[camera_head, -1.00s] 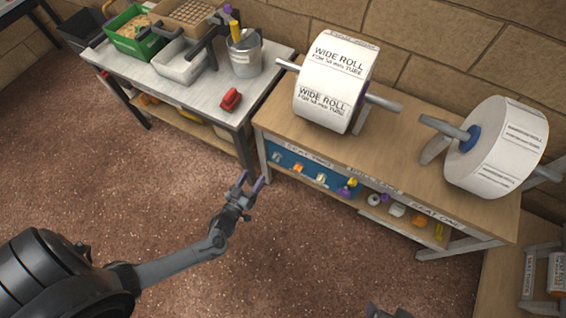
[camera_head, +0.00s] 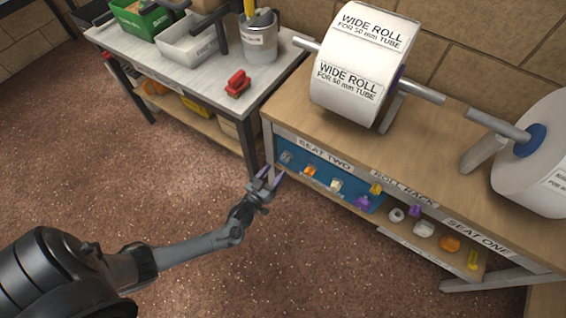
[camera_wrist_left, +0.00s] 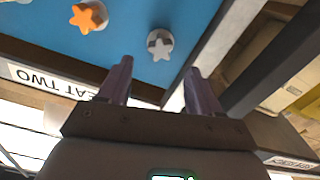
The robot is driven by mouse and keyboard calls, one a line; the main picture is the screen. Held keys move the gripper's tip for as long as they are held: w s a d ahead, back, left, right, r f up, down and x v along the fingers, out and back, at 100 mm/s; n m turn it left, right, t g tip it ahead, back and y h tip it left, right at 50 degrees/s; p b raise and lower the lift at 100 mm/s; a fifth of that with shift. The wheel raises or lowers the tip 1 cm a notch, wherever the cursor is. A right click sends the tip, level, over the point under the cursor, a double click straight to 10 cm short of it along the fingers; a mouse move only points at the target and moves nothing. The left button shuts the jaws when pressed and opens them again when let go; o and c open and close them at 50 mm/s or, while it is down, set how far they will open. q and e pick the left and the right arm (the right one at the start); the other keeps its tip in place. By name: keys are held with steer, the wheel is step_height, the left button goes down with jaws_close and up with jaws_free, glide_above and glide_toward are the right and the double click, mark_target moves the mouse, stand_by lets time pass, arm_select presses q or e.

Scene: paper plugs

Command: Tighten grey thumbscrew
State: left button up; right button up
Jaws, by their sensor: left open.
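The grey thumbscrew (camera_head: 286,157) is a star-shaped knob at the left end of the blue panel (camera_head: 321,177) under the SEAT TWO label. In the left wrist view the grey thumbscrew (camera_wrist_left: 160,44) shows just beyond the fingertips, between their lines. My left gripper (camera_head: 270,174) is open and empty, just in front of the panel's left end and apart from the thumbscrew. In the left wrist view its two purple fingers (camera_wrist_left: 158,70) stand apart, pointing at the panel. My right gripper is not in view.
An orange thumbscrew (camera_head: 309,171) is beside the grey one, with white and purple ones farther right. A bench leg (camera_head: 269,148) stands close on the left. A wide paper roll (camera_head: 362,68) is above. The floor in front is clear.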

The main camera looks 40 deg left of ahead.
mark_target(283, 160)
arm_select(q)
steer(key=w, duration=0.2)
steer(key=w+b, duration=0.1)
steer(key=w, duration=0.1)
steer(key=w+a+b, duration=0.1)
steer(key=w, duration=0.1)
steer(key=shift+w, duration=0.25)
steer(key=shift+d, duration=0.1)
steer(key=c, duration=1)
